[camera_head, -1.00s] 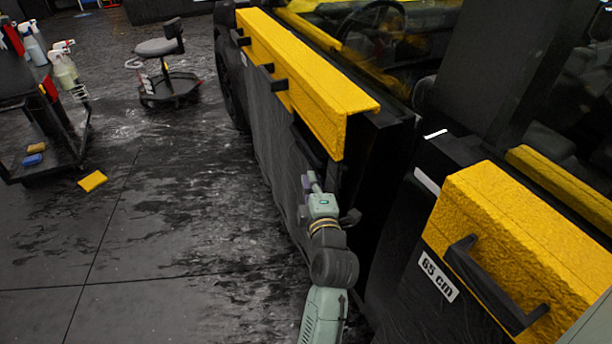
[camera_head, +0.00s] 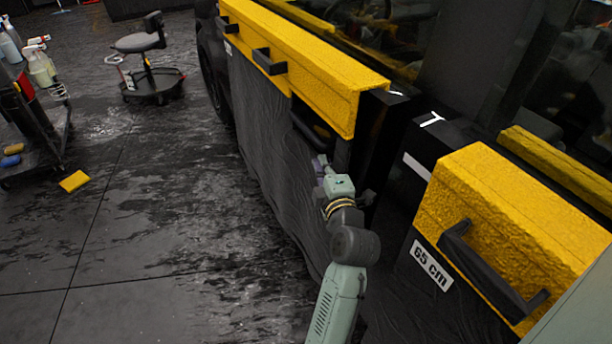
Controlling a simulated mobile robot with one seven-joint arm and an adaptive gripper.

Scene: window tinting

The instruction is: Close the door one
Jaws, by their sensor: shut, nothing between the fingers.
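The door (camera_head: 255,165) is a long panel with a yellow upper band and a dark wrinkled lower cover, running from upper left to centre. Its near end stands out a little from the dark car body, with a narrow dark gap between them. Which panel is door one is not labelled. My gripper (camera_head: 320,164) is shut and empty at the outer side of the door's near end, just below the yellow band. I cannot tell whether it touches the door. My wrist and arm hide part of the lower near edge.
A second yellow-topped panel (camera_head: 495,220) with a black handle and a "65 cm" label stands close on the right. A wheeled stool (camera_head: 150,65) and a cart (camera_head: 45,140) with spray bottles are at left. A yellow block (camera_head: 74,181) lies on the otherwise open floor.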

